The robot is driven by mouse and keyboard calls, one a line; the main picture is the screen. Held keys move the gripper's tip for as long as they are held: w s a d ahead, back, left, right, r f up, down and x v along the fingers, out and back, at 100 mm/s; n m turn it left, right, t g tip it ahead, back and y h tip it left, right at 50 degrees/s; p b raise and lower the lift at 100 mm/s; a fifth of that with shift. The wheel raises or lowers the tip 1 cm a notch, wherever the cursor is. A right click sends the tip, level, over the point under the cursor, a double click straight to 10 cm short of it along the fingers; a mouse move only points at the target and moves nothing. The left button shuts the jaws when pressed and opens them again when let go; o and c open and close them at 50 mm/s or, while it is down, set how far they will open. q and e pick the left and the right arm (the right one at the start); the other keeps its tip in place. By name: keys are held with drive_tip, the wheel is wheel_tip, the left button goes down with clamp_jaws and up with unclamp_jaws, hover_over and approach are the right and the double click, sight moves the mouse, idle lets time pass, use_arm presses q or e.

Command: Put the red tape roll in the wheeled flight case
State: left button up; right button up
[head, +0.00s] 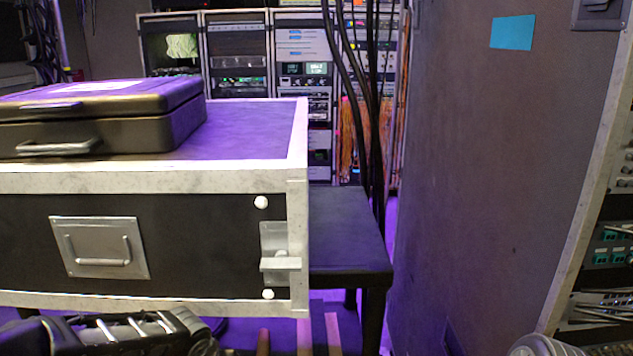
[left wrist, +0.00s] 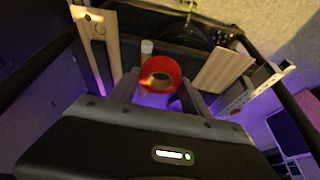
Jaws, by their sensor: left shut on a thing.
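The red tape roll (left wrist: 160,74) is between the two fingers of my left gripper (left wrist: 158,92) in the left wrist view. The gripper is shut on it. The roll's open centre faces the camera. In the head view a large case (head: 180,180) with pale metal edges fills the left side; its wheels are not visible, so I cannot tell if it is the wheeled flight case. The roll does not show in the head view. My right gripper is not in view.
A closed black case (head: 100,120) lies on the large case. A black table (head: 345,235) stands to its right, with hanging cables (head: 372,100) behind. In the left wrist view, light wooden pieces (left wrist: 222,70), a small white cylinder (left wrist: 147,48) and dark coils (left wrist: 190,33) lie beyond the roll.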

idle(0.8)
use_arm(q)
drive_tip(key=s+f, duration=0.3)
drive_tip(key=f, duration=1.1)
drive_tip(key=shift+s, duration=0.35)
drive_tip(key=shift+r, duration=0.1)
